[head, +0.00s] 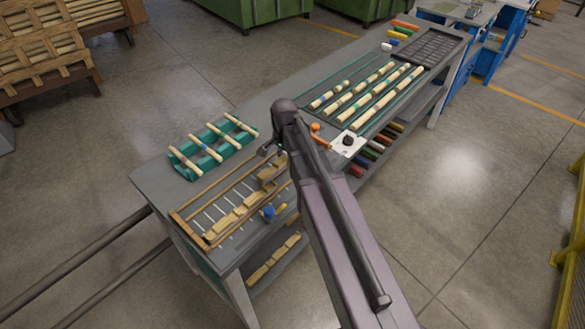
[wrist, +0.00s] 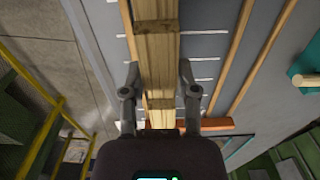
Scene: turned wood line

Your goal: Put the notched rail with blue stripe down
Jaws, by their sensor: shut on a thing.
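The notched rail (wrist: 157,60) is a long pale wooden bar with darker notches cut across it. It runs between the two fingers of my gripper (wrist: 159,76), which is shut on it. In the head view the rail (head: 223,224) lies lengthwise over a grey board with white cross lines (head: 203,217), framed by brown wooden strips, at the near end of the bench. My gripper (head: 268,151) is at the rail's far end, partly hidden by my arm. I see no blue stripe on the rail. I cannot tell whether the rail touches the board.
A green rack (head: 215,157) with several striped dowels stands left of the board. A blue object (head: 268,212) sits at the board's right. Farther along the bench are a dark tray of turned rods (head: 339,95), a white card (head: 348,144) and coloured blocks (head: 405,25).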

